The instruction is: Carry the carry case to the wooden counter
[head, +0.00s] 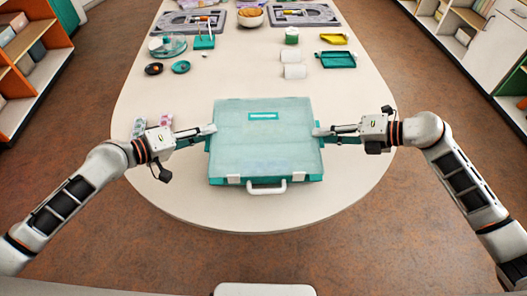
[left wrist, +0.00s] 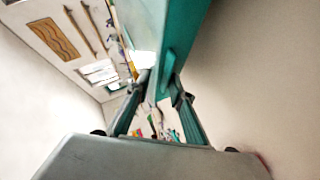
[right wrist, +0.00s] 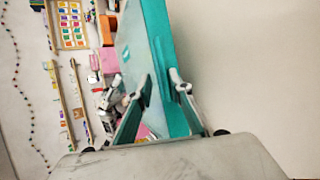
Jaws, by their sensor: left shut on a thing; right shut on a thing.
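The carry case (head: 264,145) is a flat teal box with a pale translucent lid, a teal label and a white handle on its near side. It is over the near end of the pale table; I cannot tell whether it touches the top. My left gripper (head: 211,130) is shut on its left edge and my right gripper (head: 318,132) on its right edge. The case's teal side shows between the fingers in the left wrist view (left wrist: 178,40) and the right wrist view (right wrist: 158,40). The wooden counter cannot be made out for sure.
The pale table (head: 150,200) has a rounded near end. Farther back stand white cups (head: 293,71), a teal tray (head: 337,60), small dark and teal bowls (head: 180,67), grey boards (head: 303,14) and a bowl of beads (head: 250,15). Shelves (head: 25,50) line both sides, with brown floor between.

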